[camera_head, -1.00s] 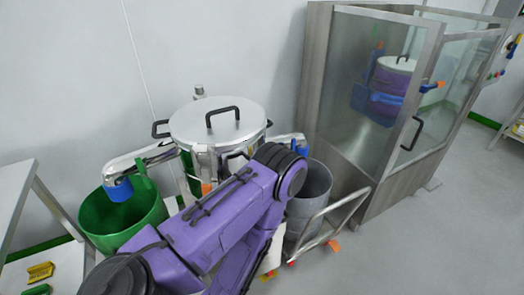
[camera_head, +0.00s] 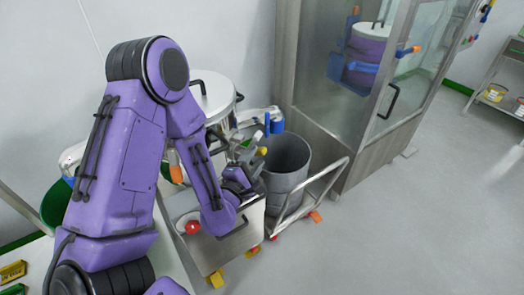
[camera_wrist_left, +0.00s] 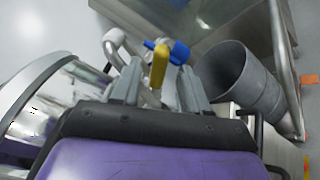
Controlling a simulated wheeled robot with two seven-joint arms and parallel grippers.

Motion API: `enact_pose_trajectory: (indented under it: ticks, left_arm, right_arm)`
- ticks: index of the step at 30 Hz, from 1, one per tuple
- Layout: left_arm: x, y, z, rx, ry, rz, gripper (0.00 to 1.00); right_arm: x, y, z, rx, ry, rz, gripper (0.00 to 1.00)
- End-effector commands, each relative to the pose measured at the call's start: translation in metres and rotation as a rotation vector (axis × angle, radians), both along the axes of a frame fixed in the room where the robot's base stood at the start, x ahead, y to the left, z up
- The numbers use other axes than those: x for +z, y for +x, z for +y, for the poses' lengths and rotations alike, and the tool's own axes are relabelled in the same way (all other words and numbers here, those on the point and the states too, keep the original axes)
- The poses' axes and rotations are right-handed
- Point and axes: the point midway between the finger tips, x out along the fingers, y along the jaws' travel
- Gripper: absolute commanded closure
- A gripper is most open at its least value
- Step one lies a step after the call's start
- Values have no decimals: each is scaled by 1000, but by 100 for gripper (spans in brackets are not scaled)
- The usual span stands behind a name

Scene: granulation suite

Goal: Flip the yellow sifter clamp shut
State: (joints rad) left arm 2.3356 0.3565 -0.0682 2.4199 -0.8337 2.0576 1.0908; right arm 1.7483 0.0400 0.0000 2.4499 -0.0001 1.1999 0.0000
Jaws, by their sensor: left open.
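The steel round sifter (camera_head: 215,99) with a black-handled lid stands at the left of centre in the head view, largely hidden by my purple left arm. The yellow clamp handle (camera_wrist_left: 159,64) stands up between the two grey fingers of my left gripper (camera_wrist_left: 160,90) in the wrist view. It is small in the head view (camera_head: 262,151), close to my left gripper (camera_head: 246,157). The gripper is open, with a finger on each side of the handle; whether either touches it I cannot tell. My right gripper is out of view.
A grey bin (camera_head: 288,162) stands just right of the gripper, beside a steel cart rail (camera_head: 310,190). A blue-ended outlet (camera_wrist_left: 178,52) is just beyond the clamp. A glass-walled cabinet (camera_head: 345,110) stands behind. Floor on the right is clear.

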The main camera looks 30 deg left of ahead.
Motion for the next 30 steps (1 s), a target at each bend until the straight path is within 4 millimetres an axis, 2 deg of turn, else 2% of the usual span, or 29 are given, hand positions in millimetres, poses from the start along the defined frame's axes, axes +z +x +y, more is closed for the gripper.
enact_pose_trajectory:
  ticks: [1, 7, 12, 18, 22, 23, 30]
  left_arm:
    - [7, 12, 2, 1, 0, -3, 55]
    - [4, 46, 7, 0, 2, 0, 55]
    - [3, 55, 9, 0, 2, 3, 55]
    - [2, 56, 9, 0, 3, 3, 55]
    - [2, 56, 9, -1, 3, 2, 98]
    - [2, 56, 9, -1, 3, 2, 100]
    - [1, 57, 7, -4, 10, 4, 100]
  right_arm:
    - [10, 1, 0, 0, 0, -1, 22]
    - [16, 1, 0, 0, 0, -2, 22]
    - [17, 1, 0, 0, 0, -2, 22]
    - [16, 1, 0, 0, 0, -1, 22]
    - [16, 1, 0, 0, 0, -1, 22]
    - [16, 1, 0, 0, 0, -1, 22]
    - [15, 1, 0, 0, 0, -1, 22]
